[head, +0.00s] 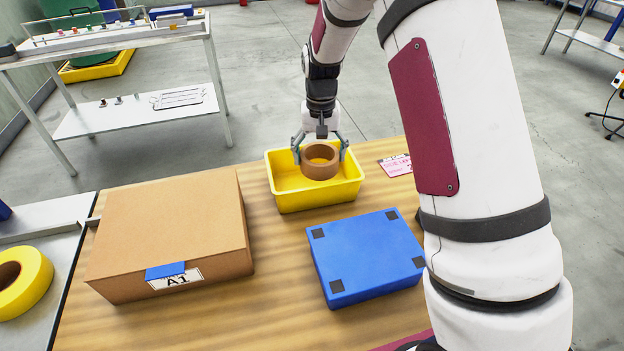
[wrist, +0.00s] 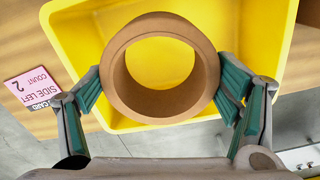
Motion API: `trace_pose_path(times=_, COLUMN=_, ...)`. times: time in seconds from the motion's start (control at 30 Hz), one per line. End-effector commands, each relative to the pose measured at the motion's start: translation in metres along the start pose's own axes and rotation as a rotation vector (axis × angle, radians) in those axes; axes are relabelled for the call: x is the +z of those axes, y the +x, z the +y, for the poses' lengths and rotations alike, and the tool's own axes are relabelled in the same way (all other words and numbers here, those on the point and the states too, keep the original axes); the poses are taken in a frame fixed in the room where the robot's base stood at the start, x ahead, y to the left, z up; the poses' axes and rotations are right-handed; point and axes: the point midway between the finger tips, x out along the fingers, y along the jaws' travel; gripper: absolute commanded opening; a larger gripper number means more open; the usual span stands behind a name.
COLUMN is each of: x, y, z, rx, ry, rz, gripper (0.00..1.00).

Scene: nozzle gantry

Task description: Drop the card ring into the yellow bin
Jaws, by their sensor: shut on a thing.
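The card ring (head: 320,172) is a brown cardboard ring, held between the fingers of my gripper (head: 321,152). In the wrist view the card ring (wrist: 116,70) sits between the green pads of my gripper (wrist: 160,93), with its round opening facing the camera. The yellow bin (head: 316,200) stands on the wooden table. The ring is over the bin's opening, and the bin's yellow floor shows through the ring in the wrist view (wrist: 255,40). I cannot tell exactly how high the ring is above the floor.
A cardboard box (head: 170,225) stands left of the bin, and a blue block (head: 368,255) lies in front of it to the right. A pink card (head: 396,165) lies right of the bin. A yellow tape roll (head: 38,280) is at far left.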

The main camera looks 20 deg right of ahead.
Motion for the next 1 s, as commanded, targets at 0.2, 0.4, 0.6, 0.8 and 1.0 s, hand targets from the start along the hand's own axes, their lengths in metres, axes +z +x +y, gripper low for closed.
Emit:
trace_pose_path(times=0.2, x=0.0, y=0.0, z=0.0, rx=0.0, ry=0.0, rz=0.0, gripper=1.0)
trace_pose_path(times=0.4, x=0.0, y=0.0, z=0.0, rx=0.0, ry=0.0, rz=0.0, gripper=1.0)
trace_pose_path(times=0.6, x=0.0, y=-0.004, z=0.0, rx=0.0, ry=0.0, rz=0.001, gripper=1.0)
trace_pose_path(times=0.8, x=-0.001, y=-0.031, z=0.0, rx=-0.002, ry=-0.001, rz=0.005, gripper=1.0)
trace_pose_path(times=1.0, x=-0.001, y=-0.072, z=0.0, rx=-0.001, ry=0.0, rz=0.004, gripper=1.0)
